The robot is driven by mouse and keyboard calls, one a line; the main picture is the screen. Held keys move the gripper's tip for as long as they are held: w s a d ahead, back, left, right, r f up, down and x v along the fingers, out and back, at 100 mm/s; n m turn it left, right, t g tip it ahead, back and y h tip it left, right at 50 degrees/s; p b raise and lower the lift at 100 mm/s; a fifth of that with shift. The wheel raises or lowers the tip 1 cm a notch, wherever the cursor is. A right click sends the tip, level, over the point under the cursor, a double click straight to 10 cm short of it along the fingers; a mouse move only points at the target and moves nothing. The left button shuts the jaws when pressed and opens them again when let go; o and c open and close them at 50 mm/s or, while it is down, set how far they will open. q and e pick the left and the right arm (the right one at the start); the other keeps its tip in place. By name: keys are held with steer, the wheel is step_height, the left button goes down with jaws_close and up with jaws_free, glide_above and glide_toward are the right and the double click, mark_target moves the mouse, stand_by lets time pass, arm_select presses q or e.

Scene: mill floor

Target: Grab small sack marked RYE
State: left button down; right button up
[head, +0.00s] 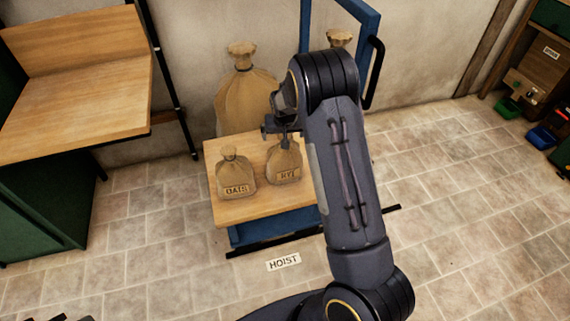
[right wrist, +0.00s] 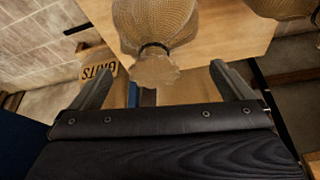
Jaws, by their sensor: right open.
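The small sack marked RYE (head: 284,170) stands upright on the wooden top of the blue hoist platform (head: 240,208), right of the small sack marked OATS (head: 233,172). My right gripper (head: 281,138) is at the top of the RYE sack and hides its neck in the head view. In the right wrist view, a tan sack with a dark tie (right wrist: 155,30), apparently the RYE one, has its gathered top between the spread fingers of the right gripper (right wrist: 160,75). The fingers are open, with gaps on both sides. My left gripper is out of view.
Large sacks (head: 246,95) stand behind the platform, one partly hidden by my right arm. The blue hoist frame (head: 352,12) rises at the back. A wooden desk (head: 75,110) is left. Shelving with bins (head: 541,137) is at the right. Tiled floor between is clear.

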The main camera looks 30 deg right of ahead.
mark_target(285, 157)
steer(key=x, duration=0.4)
steer(key=b+x, duration=0.1)
steer(key=x, duration=0.1)
steer(key=shift+s+d, duration=0.1)
steer(key=shift+s, duration=0.2)
steer(key=c, duration=1.8)
steer(key=shift+w+r, duration=0.1)
steer(key=shift+r, duration=0.05)
steer(key=shift+c, duration=0.7)
